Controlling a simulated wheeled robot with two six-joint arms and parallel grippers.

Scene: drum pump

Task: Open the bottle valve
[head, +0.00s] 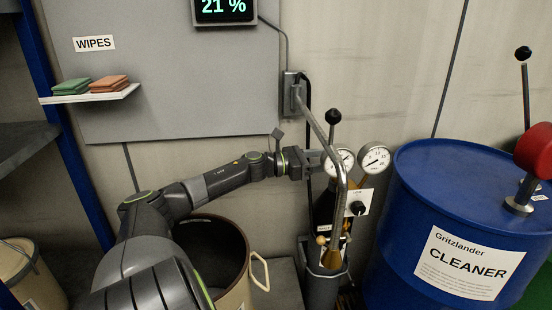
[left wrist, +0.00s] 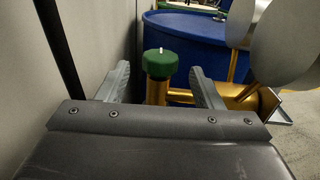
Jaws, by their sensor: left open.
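The green valve knob (left wrist: 160,64) sits on a brass stem (left wrist: 157,92) in the left wrist view. My open left gripper (left wrist: 162,76) has one finger on each side of the knob, with a visible gap on both sides. I cannot tell whether the knob is fully between the fingertips or just beyond them. In the head view my left gripper (head: 314,163) reaches in from the left at the gauges. The dark bottle (head: 325,205) stands below it, partly covered by a bent grey pipe. The green knob is hidden in the head view. My right gripper is not in view.
The bent grey pipe (head: 340,165) and a black-knobbed lever (head: 333,117) are close to the gripper. Two round gauges (head: 374,159) are just right. A blue drum (head: 400,205) stands at right, an open bin (head: 240,285) below the arm. The wall is behind.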

